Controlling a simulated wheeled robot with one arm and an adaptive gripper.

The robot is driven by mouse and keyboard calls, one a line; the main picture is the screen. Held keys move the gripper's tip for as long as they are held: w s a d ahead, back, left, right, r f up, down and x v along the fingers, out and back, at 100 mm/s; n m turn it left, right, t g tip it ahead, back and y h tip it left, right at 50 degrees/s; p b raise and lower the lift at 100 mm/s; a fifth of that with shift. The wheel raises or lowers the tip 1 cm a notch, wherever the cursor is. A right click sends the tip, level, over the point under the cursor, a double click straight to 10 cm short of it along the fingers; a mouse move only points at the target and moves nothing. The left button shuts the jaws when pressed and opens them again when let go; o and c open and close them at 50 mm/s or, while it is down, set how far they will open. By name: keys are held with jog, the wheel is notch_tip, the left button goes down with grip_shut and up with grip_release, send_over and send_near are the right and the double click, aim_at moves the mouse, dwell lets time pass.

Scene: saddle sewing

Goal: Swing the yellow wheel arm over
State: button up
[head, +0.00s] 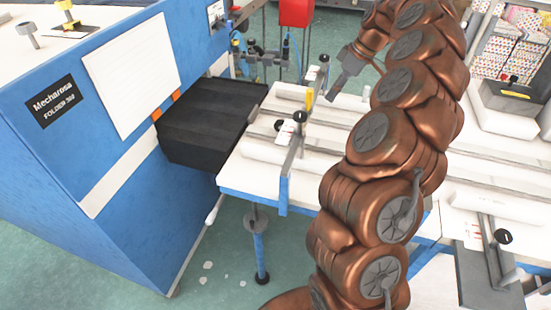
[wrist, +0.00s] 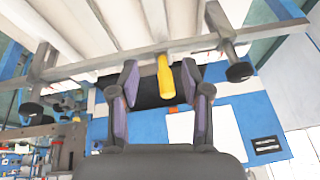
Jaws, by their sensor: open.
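The yellow wheel arm (head: 309,98) is a small yellow piece standing upright on a metal bar over the white table of the blue machine. In the wrist view the yellow wheel arm (wrist: 166,80) hangs from the bar and appears between my two fingers. My gripper (head: 334,94) is open and empty, just right of the yellow piece in the head view, with a small gap between them. In the wrist view the fingers of my gripper (wrist: 160,70) stand wide apart, one on each side of it. Contact with either finger cannot be made out.
The blue folder machine (head: 110,150) stands at left, with a black feed block (head: 205,115) beside the white table (head: 245,178). Metal bars with black knobs (head: 300,116) cross the table close to my gripper. A red box (head: 296,12) is behind. Green floor lies open below.

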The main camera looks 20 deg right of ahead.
jog(key=s+a+r+g, duration=0.1)
jog(key=s+a+r, duration=0.25)
jog(key=a, duration=0.55)
jog(key=s+a+r+g, duration=0.1)
jog(key=s+a+r, duration=0.25)
jog(key=a, duration=0.55)
jog(key=s+a+f+m+h, duration=0.1)
jog(key=s+a+f, duration=0.1)
jog(key=s+a, duration=0.2)
jog(key=s+a+f+m+g, duration=0.1)
jog(key=s+a, duration=0.3)
jog(key=s, duration=0.5)
jog(key=shift+a+f+m+h, duration=0.35)
jog(key=shift+f+m+h, duration=0.05)
jog(key=shift+f, duration=0.1)
jog(key=s+f+m+h, duration=0.1)
jog(key=s+f, duration=0.3)
jog(key=s, duration=0.4)
jog(key=s+f+m+g+h, duration=0.1)
jog(key=s+f+m, duration=0.3)
jog(key=s, duration=0.4)
jog(key=shift+s+d+f, duration=0.3)
jog(key=shift+f, duration=0.2)
dwell(1.1)
